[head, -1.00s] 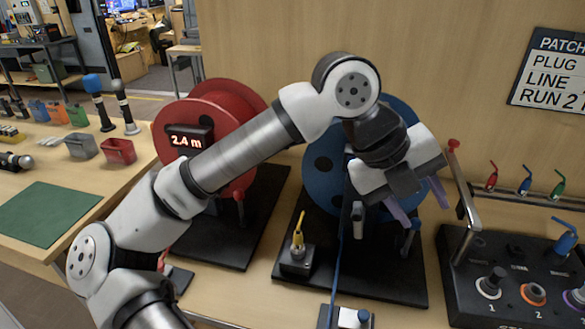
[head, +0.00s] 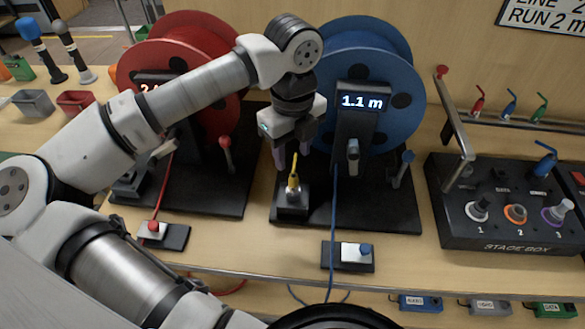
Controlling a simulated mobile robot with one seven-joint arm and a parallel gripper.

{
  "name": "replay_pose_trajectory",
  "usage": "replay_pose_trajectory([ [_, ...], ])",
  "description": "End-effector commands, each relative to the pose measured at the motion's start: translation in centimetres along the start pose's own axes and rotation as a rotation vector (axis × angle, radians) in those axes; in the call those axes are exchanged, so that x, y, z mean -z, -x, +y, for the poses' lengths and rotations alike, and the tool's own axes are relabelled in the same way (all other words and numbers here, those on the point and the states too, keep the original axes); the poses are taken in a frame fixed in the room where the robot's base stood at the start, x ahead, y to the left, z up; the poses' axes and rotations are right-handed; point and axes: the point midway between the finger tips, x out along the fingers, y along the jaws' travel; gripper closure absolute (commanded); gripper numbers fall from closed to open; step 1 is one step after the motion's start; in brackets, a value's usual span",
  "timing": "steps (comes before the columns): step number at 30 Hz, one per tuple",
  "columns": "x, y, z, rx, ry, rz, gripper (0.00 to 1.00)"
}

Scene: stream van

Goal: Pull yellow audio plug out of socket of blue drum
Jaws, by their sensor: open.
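The yellow audio plug (head: 293,180) stands upright in a dark socket block (head: 291,207) at the left front of the blue drum's black base. The blue drum (head: 385,80) stands behind it, with a display reading 1.1 m (head: 362,102). My gripper (head: 292,158) points down just above and behind the yellow plug, its purple fingers apart on either side of the plug's top in the picture. It is open and holds nothing. I cannot tell how far behind the plug the fingers are.
The red drum (head: 180,60) stands left, partly hidden by my arm.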

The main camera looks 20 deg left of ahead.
Motion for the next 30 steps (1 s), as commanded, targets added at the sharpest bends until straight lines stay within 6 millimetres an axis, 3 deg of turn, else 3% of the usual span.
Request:
replay_pose_trajectory([
  [9,0.1,-5.9,0.0,0.002,-0.003,0.004,0.56],
  [15,0.1,-8.1,-0.1,0.002,-0.003,0.002,0.56],
  [26,0.1,-8.8,-0.1,0.002,-0.003,0.000,0.56],
  [30,0.1,-8.8,-0.1,0.002,-0.003,0.000,0.71],
])
